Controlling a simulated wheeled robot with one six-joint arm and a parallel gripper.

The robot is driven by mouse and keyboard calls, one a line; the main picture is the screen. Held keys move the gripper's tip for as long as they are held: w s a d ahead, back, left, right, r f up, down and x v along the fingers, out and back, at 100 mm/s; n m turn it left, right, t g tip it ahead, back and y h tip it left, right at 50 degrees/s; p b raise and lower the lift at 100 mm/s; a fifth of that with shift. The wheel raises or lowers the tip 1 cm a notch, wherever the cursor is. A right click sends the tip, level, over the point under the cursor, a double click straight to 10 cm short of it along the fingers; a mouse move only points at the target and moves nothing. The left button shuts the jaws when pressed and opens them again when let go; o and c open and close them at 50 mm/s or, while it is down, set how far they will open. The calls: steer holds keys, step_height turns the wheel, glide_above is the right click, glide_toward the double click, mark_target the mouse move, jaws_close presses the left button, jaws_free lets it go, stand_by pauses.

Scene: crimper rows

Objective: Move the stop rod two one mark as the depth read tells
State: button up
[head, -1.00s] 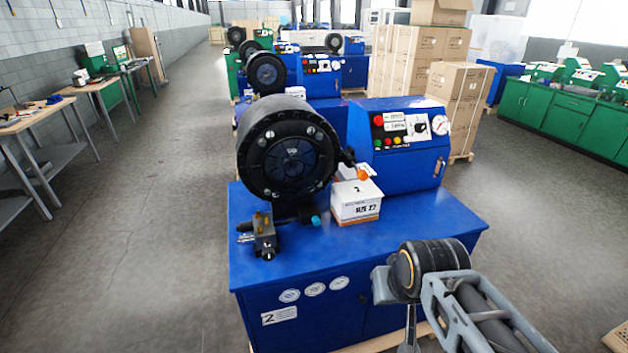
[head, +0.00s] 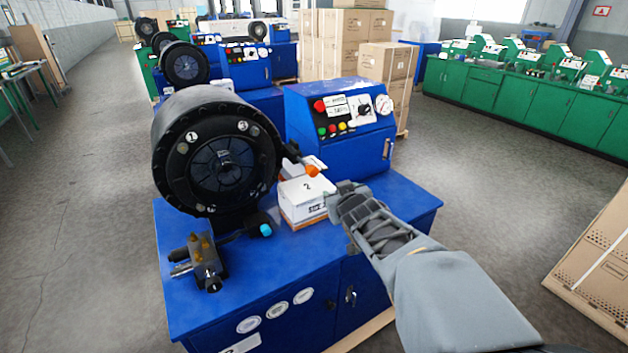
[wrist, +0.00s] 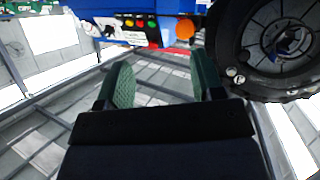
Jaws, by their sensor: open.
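The blue crimper in front carries a black round crimp head (head: 222,160) and a control box with a panel (head: 345,115). Its small displays (head: 337,106) are too small to read. An orange knob (head: 312,171) sits at the right of the head, by a short black part (head: 290,151); I cannot tell which is the stop rod. In the wrist view the orange knob (wrist: 185,29) is beyond the fingers, with the crimp head (wrist: 275,45) at right. My gripper (wrist: 163,72) is open and empty. In the head view my gripper (head: 338,194) is right of the knob, apart from it.
A white box marked 2 (head: 306,202) stands on the blue bench beside my gripper. A valve block (head: 203,265) and a cyan-tipped part (head: 265,230) are at front left. More crimpers stand behind. Cartons (head: 380,80) are behind right.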

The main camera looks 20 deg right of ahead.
mark_target(315, 173)
steer(key=w+n+t+y, duration=0.1)
steer(key=w+y, duration=0.1)
steer(key=w, duration=0.3)
steer(key=w+f+n+t+y, duration=0.1)
steer(key=w+t+y, duration=0.1)
steer(key=w, duration=0.3)
steer(key=w+f+n+t+y, duration=0.1)
steer(key=w, duration=0.4)
steer(key=shift+w+a+f+n+y+b, duration=0.25)
steer(key=shift+n+y+b, duration=0.05)
steer(key=shift+n+y, duration=0.1)
